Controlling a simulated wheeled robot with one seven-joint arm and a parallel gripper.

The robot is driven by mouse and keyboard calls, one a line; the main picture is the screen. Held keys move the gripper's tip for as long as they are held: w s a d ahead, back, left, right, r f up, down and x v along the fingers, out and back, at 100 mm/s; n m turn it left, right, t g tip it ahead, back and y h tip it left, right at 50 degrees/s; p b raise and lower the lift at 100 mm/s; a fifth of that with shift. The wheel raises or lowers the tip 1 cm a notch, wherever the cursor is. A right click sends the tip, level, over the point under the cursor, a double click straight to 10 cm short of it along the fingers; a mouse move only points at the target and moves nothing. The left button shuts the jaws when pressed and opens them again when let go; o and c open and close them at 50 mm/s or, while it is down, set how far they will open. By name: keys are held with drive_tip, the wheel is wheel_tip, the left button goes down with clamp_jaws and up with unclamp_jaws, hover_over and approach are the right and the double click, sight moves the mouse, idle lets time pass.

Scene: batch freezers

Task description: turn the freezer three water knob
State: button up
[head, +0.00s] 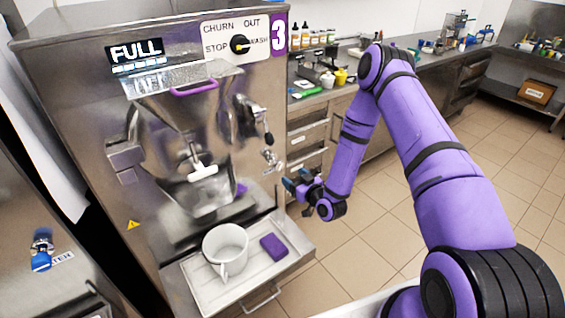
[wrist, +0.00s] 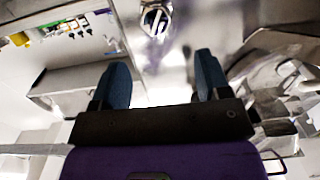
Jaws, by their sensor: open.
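Freezer three (head: 80,110) is the steel machine marked with a white 3 on purple. A small metal tap-like fitting (head: 270,158) sits on its right front, below a black-tipped lever (head: 267,135). I cannot tell for sure that this fitting is the water knob; no water label shows beside it. My gripper (head: 290,184) is just right of and below the fitting, apart from it. In the wrist view the blue fingers (wrist: 162,78) are spread and empty. A shiny metal fitting (wrist: 155,18) shows beyond the gap between them, not touched.
A white jug (head: 225,250) and a purple sponge (head: 273,247) stand on the tray (head: 205,293) below the spout. A blue knob (head: 41,257) with a partly hidden label is on the left machine. A counter (head: 330,95) runs behind; the tiled floor at right is clear.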

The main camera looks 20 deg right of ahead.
sight(280, 167)
drive_tip(key=shift+m+t+h, duration=0.3)
drive_tip(key=x, duration=0.3)
drive_tip(key=f+x, duration=0.1)
drive_tip(key=x, duration=0.6)
drive_tip(key=shift+w+f, duration=0.15)
drive_tip(key=shift+f, duration=0.05)
drive_tip(key=c, duration=0.9)
